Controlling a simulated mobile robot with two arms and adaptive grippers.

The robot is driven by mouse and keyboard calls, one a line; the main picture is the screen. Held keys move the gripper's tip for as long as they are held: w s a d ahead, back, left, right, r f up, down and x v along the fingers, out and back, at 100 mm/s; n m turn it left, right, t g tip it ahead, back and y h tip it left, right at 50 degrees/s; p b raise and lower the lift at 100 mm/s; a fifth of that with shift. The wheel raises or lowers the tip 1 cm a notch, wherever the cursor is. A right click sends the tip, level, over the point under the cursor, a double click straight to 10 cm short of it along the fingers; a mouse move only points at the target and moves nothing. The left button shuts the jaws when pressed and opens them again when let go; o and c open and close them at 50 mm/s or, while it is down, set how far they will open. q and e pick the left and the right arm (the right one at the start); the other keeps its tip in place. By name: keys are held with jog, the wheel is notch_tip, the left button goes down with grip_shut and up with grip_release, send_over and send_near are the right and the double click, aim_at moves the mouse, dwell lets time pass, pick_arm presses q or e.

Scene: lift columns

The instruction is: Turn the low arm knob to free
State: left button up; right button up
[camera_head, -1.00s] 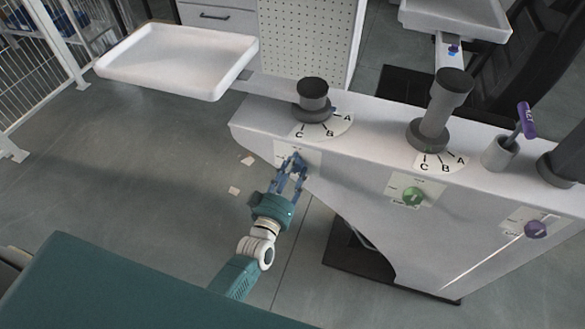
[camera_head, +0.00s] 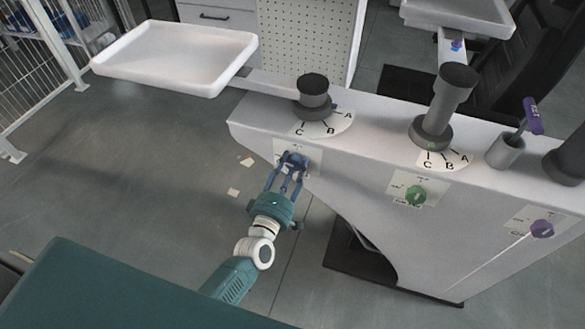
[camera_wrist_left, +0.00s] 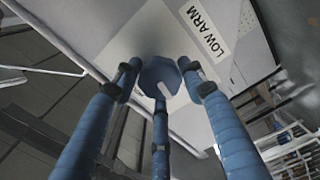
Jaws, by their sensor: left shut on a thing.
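The low arm knob is a blue knob (camera_wrist_left: 160,76) with a pale pointer line, on a white plate labelled LOW ARM (camera_wrist_left: 208,32) in the left wrist view. In the head view the plate (camera_head: 312,160) is on the front face of the white console, below the leftmost column. My left gripper (camera_head: 291,164) has blue fingers closed around the knob, which they largely hide in the head view. In the wrist view the fingers (camera_wrist_left: 160,92) surround the knob. The knob's state markings cannot be read. My right gripper is not in view.
The white console (camera_head: 355,145) also carries a green knob (camera_head: 414,195) and a purple knob (camera_head: 541,229) further right. Dark columns stand on top with A, B, C dials (camera_head: 331,124). A white tray (camera_head: 175,55) extends at the upper left. Open floor lies left of the console.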

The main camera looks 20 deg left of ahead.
pick_arm(q)
jog(key=shift+f+n+b, duration=0.1)
jog(key=shift+n+b, duration=0.2)
jog(key=shift+n, duration=0.7)
jog(key=o, duration=1.2)
jog(key=shift+c, duration=0.2)
jog(key=s, duration=1.2)
jog(key=shift+a, duration=0.2)
